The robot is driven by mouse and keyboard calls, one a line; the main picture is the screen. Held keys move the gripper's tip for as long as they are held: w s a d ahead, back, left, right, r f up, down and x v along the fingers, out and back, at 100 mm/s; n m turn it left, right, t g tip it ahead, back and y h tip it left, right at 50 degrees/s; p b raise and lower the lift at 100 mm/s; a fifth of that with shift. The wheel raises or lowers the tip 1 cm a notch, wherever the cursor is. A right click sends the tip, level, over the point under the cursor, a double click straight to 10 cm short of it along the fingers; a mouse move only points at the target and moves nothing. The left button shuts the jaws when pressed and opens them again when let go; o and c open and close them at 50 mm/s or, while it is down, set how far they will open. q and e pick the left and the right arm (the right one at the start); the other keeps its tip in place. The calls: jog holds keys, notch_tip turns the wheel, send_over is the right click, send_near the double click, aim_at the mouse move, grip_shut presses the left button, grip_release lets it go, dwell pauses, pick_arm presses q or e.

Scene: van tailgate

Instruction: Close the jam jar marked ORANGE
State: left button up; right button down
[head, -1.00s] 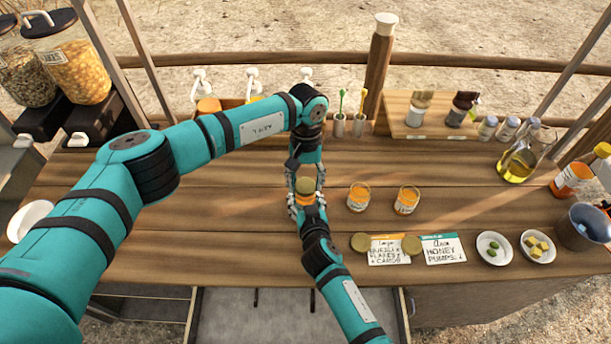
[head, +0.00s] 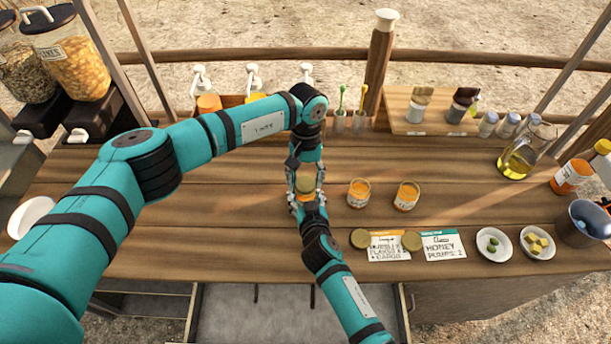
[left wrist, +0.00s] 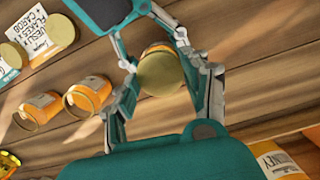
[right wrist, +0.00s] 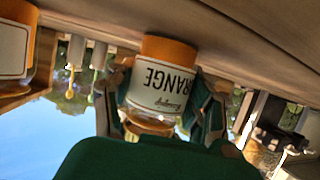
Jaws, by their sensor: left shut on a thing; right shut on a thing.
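The jam jar marked ORANGE (right wrist: 160,88) shows its label upside down in the right wrist view. My right gripper (right wrist: 165,112) is shut around the jar's body. In the head view the jar (head: 306,197) is upright at the middle of the counter. A gold lid (head: 306,184) covers its mouth; it also shows in the left wrist view (left wrist: 161,74). My left gripper (head: 305,180) comes from behind and is shut on the lid, its fingers on either side (left wrist: 165,80). I cannot tell whether the lid is fully seated.
Two open jars, one (head: 358,194) and another (head: 406,196), stand to the right. Two loose gold lids (head: 361,239) (head: 411,241) lie by the order cards (head: 443,246). Small bowls (head: 493,243) stand farther right.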

pick_arm(q)
jog(key=shift+f, duration=0.1)
jog(key=m, duration=0.6)
jog(key=shift+d+m+y, duration=0.1)
jog(key=shift+m+y, duration=0.2)
jog(key=shift+y, duration=0.1)
jog(key=o, duration=0.7)
jog(key=shift+o, duration=0.2)
jog(key=shift+r, duration=2.3)
